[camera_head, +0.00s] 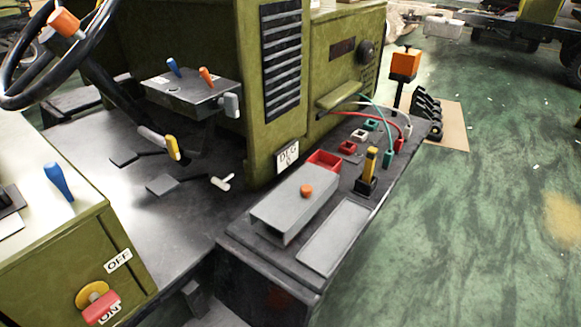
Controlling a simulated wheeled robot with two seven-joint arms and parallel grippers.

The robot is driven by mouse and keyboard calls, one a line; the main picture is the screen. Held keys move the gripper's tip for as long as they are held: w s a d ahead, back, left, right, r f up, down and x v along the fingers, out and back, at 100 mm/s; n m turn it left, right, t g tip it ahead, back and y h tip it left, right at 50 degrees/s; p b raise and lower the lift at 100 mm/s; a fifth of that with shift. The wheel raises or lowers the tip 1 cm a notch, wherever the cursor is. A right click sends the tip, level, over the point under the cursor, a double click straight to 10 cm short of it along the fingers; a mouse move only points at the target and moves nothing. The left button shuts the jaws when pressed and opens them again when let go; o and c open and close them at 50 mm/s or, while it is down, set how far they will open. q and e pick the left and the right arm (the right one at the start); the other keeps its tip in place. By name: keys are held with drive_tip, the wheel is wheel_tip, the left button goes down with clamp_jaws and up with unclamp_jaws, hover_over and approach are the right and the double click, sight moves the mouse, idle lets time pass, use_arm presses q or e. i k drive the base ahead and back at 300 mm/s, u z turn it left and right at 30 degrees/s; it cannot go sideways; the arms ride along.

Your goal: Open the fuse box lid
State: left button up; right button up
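A grey rectangular box lid with an orange knob (306,190) on top, which looks like the fuse box lid (283,208), sits on the dark side platform right of centre. It lies flat and looks closed. What is under it is hidden. A small open red tray (325,160) is at its far end. Neither of my grippers is in view.
A flat grey panel (333,237) lies right of the lid. A yellow-handled lever (370,163) stands upright beside it. Colored connectors with red and green cables (388,157) are farther back. The green vehicle body (276,120) rises behind. Open green floor (480,230) lies to the right.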

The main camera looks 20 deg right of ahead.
sight(288, 208)
drive_tip(key=u, duration=2.2)
drive_tip(key=k, duration=1.35)
drive_tip(key=z, duration=1.8)
drive_tip(key=i, duration=0.55)
